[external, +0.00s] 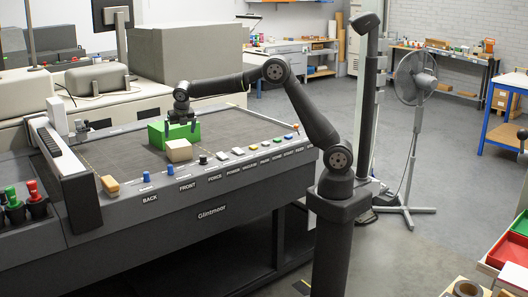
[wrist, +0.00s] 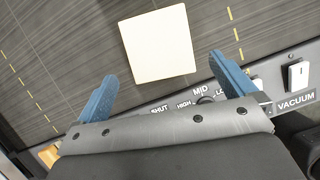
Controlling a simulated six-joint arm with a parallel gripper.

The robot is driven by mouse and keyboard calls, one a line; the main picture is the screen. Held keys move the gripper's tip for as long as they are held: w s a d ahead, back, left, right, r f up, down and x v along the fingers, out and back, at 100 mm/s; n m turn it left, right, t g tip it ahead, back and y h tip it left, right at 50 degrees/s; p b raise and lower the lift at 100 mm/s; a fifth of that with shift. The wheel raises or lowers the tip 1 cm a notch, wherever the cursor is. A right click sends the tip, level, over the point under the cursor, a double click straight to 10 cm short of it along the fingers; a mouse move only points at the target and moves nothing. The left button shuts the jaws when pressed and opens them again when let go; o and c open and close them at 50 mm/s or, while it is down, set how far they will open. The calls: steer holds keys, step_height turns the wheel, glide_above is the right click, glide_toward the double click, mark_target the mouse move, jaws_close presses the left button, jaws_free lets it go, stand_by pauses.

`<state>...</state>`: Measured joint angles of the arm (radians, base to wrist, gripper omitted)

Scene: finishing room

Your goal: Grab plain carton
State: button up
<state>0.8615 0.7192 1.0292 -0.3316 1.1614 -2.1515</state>
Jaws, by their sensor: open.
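The plain carton (external: 179,150) is a small beige box on the dark top of the machine, near its front edge. In the wrist view its pale square top (wrist: 158,45) shows ahead of and partly between my fingers, slightly turned. I cannot tell the exact height of the fingers above the carton.
The front panel carries several buttons and knobs, with a white switch (wrist: 298,74) at right in the wrist view. A yellowish block (external: 110,185) lies at the front left corner. The dark top is otherwise mostly clear.

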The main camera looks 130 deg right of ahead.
mark_target(178, 149)
steer(key=x, duration=1.2)
steer(key=shift+w+a, duration=0.1)
steer(key=shift+a, duration=0.05)
steer(key=c, duration=0.8)
steer(key=shift+r, duration=0.15)
